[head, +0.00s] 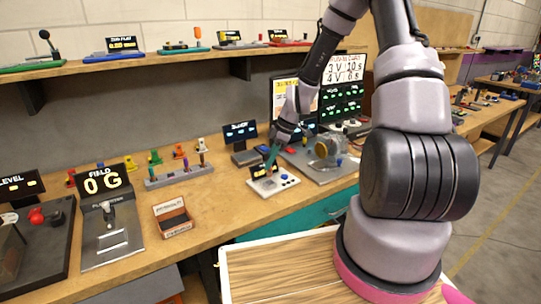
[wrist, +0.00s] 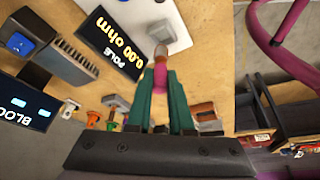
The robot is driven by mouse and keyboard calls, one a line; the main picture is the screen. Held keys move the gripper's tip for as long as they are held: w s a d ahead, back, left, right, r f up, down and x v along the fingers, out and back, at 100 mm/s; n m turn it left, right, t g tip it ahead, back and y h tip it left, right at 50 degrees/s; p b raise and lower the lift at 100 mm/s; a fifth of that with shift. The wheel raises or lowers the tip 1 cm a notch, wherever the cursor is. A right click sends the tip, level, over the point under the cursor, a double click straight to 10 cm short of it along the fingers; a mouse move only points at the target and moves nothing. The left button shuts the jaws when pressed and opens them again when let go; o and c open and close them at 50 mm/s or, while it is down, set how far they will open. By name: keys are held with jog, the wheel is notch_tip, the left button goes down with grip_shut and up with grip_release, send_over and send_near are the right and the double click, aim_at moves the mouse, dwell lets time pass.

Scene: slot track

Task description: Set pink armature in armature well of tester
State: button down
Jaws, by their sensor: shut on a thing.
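My gripper (wrist: 160,88) is shut on the pink armature (wrist: 160,77), which sits between its green fingertips. The armature's copper-brown end (wrist: 161,53) points away past the fingertips toward a white plate. The tester (head: 284,184) is a white unit with a small dark display on the bench; its plate also shows in the wrist view (wrist: 174,30), beside a display (wrist: 108,45) reading 0.00 ohm and POLE. In the head view my gripper (head: 271,158) is over the tester's back. The armature is too small to make out there. I cannot tell the well, or whether the armature touches the tester.
A grey rack (head: 180,176) with upright coloured pieces stands left of the tester. A motor-like unit (head: 325,149) on a grey plate is close on the right. A dark display block (head: 240,135) stands behind. A brown open box (head: 173,217) lies at front left.

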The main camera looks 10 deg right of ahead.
aim_at(270, 171)
jog(key=shift+f, duration=2.05)
jog(key=shift+f, duration=0.15)
jog(key=c, duration=0.7)
grip_release()
